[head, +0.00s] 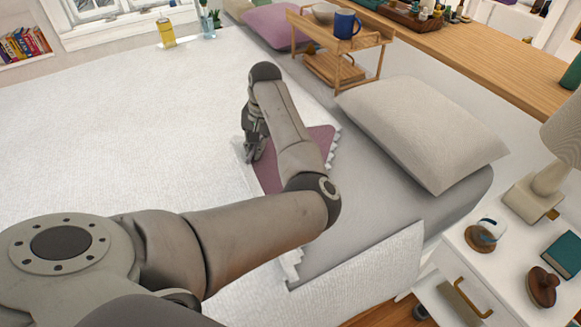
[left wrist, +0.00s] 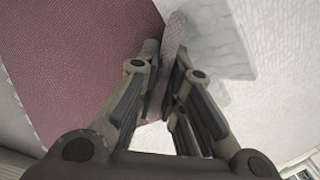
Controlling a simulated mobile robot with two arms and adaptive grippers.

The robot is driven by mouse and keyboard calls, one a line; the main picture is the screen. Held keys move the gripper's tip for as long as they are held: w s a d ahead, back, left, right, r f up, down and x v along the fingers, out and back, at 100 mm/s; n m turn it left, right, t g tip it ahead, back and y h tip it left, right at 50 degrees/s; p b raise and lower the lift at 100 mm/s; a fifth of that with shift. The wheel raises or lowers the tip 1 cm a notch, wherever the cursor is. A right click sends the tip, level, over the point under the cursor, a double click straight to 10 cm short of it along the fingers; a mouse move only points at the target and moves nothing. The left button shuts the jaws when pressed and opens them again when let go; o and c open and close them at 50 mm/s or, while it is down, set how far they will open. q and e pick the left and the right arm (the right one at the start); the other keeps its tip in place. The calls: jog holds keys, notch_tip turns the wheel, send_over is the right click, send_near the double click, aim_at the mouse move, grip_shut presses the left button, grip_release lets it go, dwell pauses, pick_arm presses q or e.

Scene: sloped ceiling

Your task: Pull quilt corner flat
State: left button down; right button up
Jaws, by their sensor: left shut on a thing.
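The white quilt (head: 120,120) covers most of the bed. A folded-back part shows its mauve underside (head: 318,148) near the middle of the bed, with a fringed edge beside the grey sheet. My left gripper (head: 252,152) points down at the left side of this mauve part, partly hidden by my own arm. In the left wrist view its fingers (left wrist: 166,58) are shut on a thin mauve fold of the quilt, with the mauve side (left wrist: 80,65) at left and white cloth (left wrist: 215,40) at right. My right gripper is not in view.
A grey pillow (head: 420,125) lies on the bed's right side. A wooden tray table (head: 335,65) with a blue mug (head: 346,24) stands beyond. A white nightstand (head: 480,268) is at right.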

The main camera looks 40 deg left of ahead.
pick_arm(q)
jog(key=shift+d+r+p, duration=0.15)
jog(key=shift+r+p, duration=0.05)
jog(key=shift+p, duration=0.15)
jog(key=p, duration=0.1)
jog(key=d+r+p, duration=0.1)
jog(key=r+p, duration=0.1)
jog(key=shift+w+d+r+y+p, duration=0.15)
jog(key=shift+w+y+p, duration=0.1)
jog(key=shift+y+p, duration=0.1)
jog(key=shift+d, duration=0.1)
